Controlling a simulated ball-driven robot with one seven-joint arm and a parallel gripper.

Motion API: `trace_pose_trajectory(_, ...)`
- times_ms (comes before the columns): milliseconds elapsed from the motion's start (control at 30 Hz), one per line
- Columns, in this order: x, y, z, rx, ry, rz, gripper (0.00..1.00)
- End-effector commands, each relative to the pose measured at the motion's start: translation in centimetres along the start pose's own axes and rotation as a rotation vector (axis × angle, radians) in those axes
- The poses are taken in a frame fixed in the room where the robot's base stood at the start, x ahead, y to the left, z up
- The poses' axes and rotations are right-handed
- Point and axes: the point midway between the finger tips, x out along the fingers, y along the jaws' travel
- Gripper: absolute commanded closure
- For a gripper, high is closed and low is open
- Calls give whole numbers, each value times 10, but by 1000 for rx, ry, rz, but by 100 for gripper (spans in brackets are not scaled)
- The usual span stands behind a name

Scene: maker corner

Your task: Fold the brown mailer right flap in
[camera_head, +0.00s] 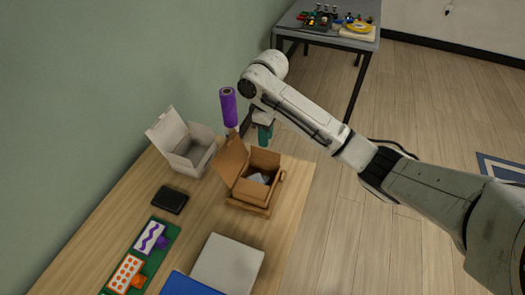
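The brown mailer (247,190) stands open near the table's right edge, with something pale grey inside. Its large lid panel (231,160) stands raised on the left. A back flap (265,158) stands upright, and a narrow right flap (281,181) sticks up and outward along the right side. My gripper (263,134) hangs from the arm just behind the mailer, apart from the right flap as far as I can see. A teal part shows at its lower end; I cannot tell if this is a fingertip or a separate thing. The finger opening is too small to read.
A purple roll (229,107) stands upright behind the mailer. A white open box (186,146) is at the back left. A black wallet-like item (170,200), a green mat (160,240), a grey box (228,264) and a blue item (190,284) lie nearer. A second table (318,34) stands far back.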

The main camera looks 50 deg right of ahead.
Motion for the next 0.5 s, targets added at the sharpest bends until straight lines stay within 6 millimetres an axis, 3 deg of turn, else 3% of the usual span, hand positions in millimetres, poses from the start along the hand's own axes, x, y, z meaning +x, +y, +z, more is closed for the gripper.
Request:
trace_pose_trajectory(233, 42, 0, 1, 3, -1, 0, 72)
trace_pose_trajectory(500, 64, 1, 0, 2, 1, 2, 72)
